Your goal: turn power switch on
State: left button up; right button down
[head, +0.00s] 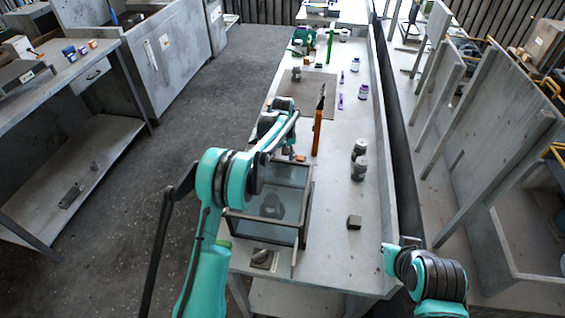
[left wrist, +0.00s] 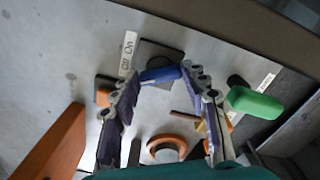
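A blue bar-shaped piece (left wrist: 160,75), which looks like the switch lever, lies on a dark plate (left wrist: 158,52) in the left wrist view. A white label (left wrist: 128,52) reading "Off On" is beside the plate. My left gripper (left wrist: 162,80) has its fingers spread apart, one on each side of the blue piece, their tips very near its ends; I cannot tell whether they touch it. In the head view my left gripper (head: 295,152) is small, over the far end of the glass-sided box, and the switch cannot be made out. My right gripper is out of frame; only my right arm shows.
In the left wrist view, a green handle (left wrist: 255,103) is to the right and an orange ring (left wrist: 167,147) below. In the head view, the dark-framed box (head: 303,205), an upright orange post (head: 317,137) and grey jars (head: 358,168) stand on the long table (head: 340,225).

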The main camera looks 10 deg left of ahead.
pick_arm(q)
jog(key=shift+m, duration=0.3)
jog(key=m+p, duration=0.1)
jog(key=m, duration=1)
jog(key=shift+p, duration=0.4)
jog(key=shift+m, duration=0.3)
jog(key=o, duration=1.2)
jog(key=shift+c, duration=0.2)
jog(key=shift+r, duration=0.1)
notch_tip(320, 180, up, 12)
